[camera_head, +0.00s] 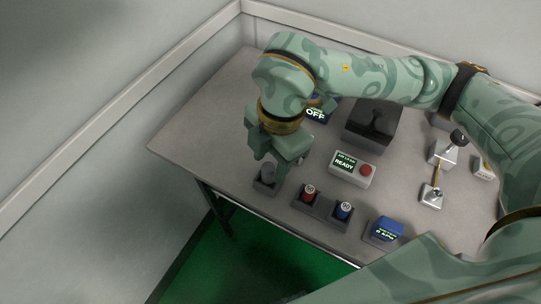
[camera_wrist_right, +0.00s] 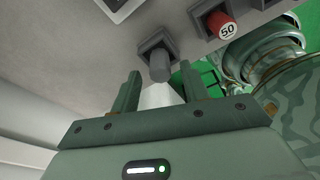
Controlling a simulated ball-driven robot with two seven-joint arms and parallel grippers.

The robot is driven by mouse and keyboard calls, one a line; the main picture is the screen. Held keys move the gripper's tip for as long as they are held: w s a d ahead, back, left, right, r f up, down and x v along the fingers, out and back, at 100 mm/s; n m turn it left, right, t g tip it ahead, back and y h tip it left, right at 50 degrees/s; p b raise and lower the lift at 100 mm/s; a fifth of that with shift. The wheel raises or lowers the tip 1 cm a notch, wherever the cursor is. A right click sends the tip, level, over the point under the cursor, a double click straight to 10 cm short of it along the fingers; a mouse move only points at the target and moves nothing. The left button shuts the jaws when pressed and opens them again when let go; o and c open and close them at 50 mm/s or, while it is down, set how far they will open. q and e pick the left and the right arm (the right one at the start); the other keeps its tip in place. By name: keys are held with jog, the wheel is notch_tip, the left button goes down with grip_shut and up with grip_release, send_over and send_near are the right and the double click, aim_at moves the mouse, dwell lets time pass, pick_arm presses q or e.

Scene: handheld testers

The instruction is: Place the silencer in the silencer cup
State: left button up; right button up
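The silencer looks to be the plain grey cylinder (camera_head: 268,171) near the table's front left edge. It stands in a small dark square cup (camera_head: 259,187), and its top pokes out. In the right wrist view the grey cylinder (camera_wrist_right: 160,69) rises from the square cup (camera_wrist_right: 146,46), just beyond my fingertips. My right gripper (camera_head: 270,164) points down over it. My left gripper is not in view.
To the right stand a red cylinder (camera_head: 309,193) and a blue cylinder (camera_head: 343,211) in a dark holder, and a blue device (camera_head: 387,229). A tester with a READY screen (camera_head: 346,164) and a red button sits behind. My right arm crosses over the table's back (camera_head: 224,98).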

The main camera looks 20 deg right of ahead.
pick_arm(q)
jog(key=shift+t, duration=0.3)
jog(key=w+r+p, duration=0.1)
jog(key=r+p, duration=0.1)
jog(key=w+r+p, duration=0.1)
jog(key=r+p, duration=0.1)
jog(key=p, duration=0.1)
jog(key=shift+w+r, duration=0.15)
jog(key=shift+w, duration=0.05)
pick_arm(e)
notch_tip(320, 180, up, 12)
jog(key=d, duration=0.1)
jog(key=shift+w+d, duration=0.2)
jog(key=shift+d, duration=0.15)
